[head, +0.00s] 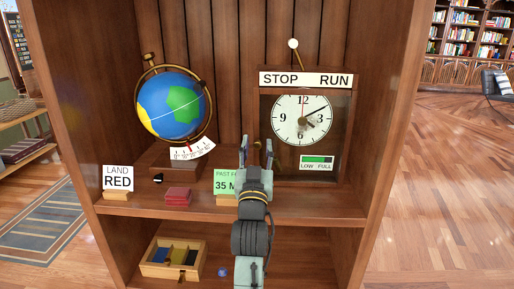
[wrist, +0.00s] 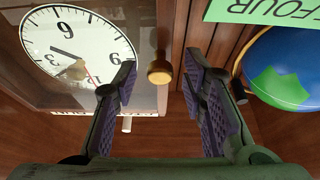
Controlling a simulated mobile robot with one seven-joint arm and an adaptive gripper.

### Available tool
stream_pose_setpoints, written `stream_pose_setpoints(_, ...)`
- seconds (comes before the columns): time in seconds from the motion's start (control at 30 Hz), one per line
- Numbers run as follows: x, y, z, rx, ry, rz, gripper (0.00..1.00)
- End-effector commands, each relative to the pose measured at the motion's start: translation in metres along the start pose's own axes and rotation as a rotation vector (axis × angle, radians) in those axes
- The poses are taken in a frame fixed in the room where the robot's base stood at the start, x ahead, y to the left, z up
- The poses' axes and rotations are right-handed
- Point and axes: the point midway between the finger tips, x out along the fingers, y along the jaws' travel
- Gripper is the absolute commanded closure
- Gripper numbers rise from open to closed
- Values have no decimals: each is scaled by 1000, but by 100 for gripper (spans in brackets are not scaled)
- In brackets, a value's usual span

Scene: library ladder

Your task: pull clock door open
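The clock (head: 302,120) stands at the right of the shelf, with a white dial behind a glass door (head: 335,140) in a wooden frame. The door looks shut. Its small brass knob (wrist: 160,70) shows in the wrist view at the door's edge, between my fingers. My gripper (head: 256,150) is open in front of the clock's left side. In the wrist view the purple finger pads stand apart on either side of the knob, with a visible gap to each. In the head view my gripper and arm hide part of the clock's lower left.
A globe (head: 172,105) stands left of the clock, also seen in the wrist view (wrist: 290,65). A green card (head: 226,182), a red block (head: 177,195) and a LAND RED sign (head: 118,178) stand on the shelf. A divided tray (head: 150,268) lies below.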

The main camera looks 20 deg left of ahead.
Motion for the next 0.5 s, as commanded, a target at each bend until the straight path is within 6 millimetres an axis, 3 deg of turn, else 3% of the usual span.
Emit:
stream_pose_setpoints(0.1, 0, 0, 0, 0, 0, 0, 63)
stream_pose_setpoints(0.5, 0, 0, 0, 1, 0, 0, 90)
